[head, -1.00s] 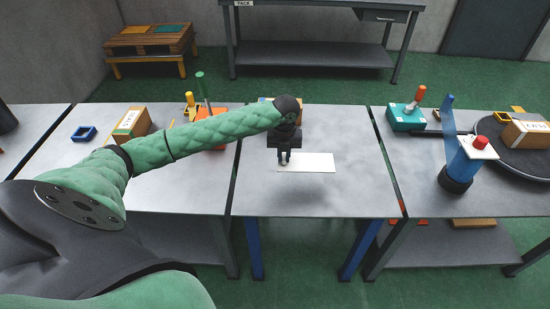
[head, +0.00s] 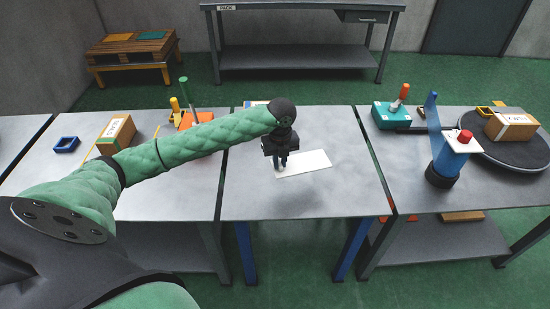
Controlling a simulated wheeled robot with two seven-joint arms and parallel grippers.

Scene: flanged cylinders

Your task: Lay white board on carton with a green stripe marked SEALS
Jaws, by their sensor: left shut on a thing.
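The white board (head: 308,163) is at the middle table, a flat pale rectangle turned slightly in the head view. My left gripper (head: 280,167) is shut on its left end. I cannot tell whether the board touches the table. A brown carton (head: 116,134) stands on the left table with a pale label along its top; a green stripe shows on it faintly and its lettering is too small to read. Another brown carton (head: 511,126) with unclear lettering stands on the round dark turntable at the right. My right gripper is out of view.
A blue open box (head: 66,144) and an orange item with a green-topped post (head: 190,110) are on the left table. The middle table's front (head: 300,198) is clear.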

